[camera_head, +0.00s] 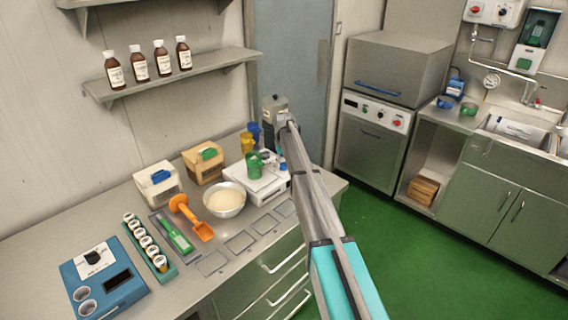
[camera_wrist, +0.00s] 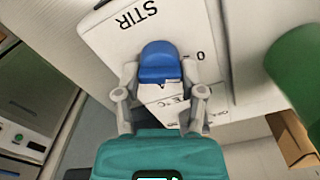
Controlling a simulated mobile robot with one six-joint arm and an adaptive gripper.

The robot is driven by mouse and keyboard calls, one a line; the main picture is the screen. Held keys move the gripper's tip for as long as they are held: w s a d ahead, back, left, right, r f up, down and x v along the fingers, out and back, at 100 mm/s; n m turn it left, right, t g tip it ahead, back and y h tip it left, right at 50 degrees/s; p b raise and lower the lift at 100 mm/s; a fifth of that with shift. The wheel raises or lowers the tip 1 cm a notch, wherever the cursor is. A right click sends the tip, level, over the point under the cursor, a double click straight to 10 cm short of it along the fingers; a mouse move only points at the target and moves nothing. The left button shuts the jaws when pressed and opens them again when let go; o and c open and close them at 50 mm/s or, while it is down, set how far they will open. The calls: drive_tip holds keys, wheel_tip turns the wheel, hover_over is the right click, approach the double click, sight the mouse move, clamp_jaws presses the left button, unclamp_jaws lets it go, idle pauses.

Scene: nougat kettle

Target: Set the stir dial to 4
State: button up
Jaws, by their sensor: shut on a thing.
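The blue stir dial (camera_wrist: 160,62) sits on a white panel (camera_wrist: 105,40) marked "STIR", in the wrist view. My gripper (camera_wrist: 160,72) has one finger on each side of the dial and is shut on it. A "0" is printed to the right of the dial. Other scale marks are hidden or unreadable, and I cannot tell the dial's exact setting. In the head view the white device (camera_head: 250,189) stands near the right end of the counter, with my gripper (camera_head: 282,162) at its right end by a small blue part.
A green jug (camera_head: 254,165) stands on the white device; green also shows at the right of the wrist view (camera_wrist: 297,65). A yellow jug (camera_head: 246,142), a bowl of pale powder (camera_head: 224,210) and an orange scoop (camera_head: 201,230) are nearby. Empty outlined spots (camera_head: 240,241) lie in front.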

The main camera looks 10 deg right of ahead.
drive_tip(key=shift+d, duration=0.2)
drive_tip(key=shift+c, duration=0.7)
drive_tip(key=shift+a, duration=0.1)
drive_tip(key=shift+m, duration=0.4)
drive_tip(key=m, duration=0.7)
drive_tip(key=shift+m, duration=0.4)
drive_tip(key=m, duration=0.4)
drive_tip(key=shift+m, duration=0.3)
drive_tip(key=m, duration=0.4)
drive_tip(key=shift+a+m, duration=0.1)
drive_tip(key=shift+m, duration=0.2)
drive_tip(key=shift+w, duration=0.1)
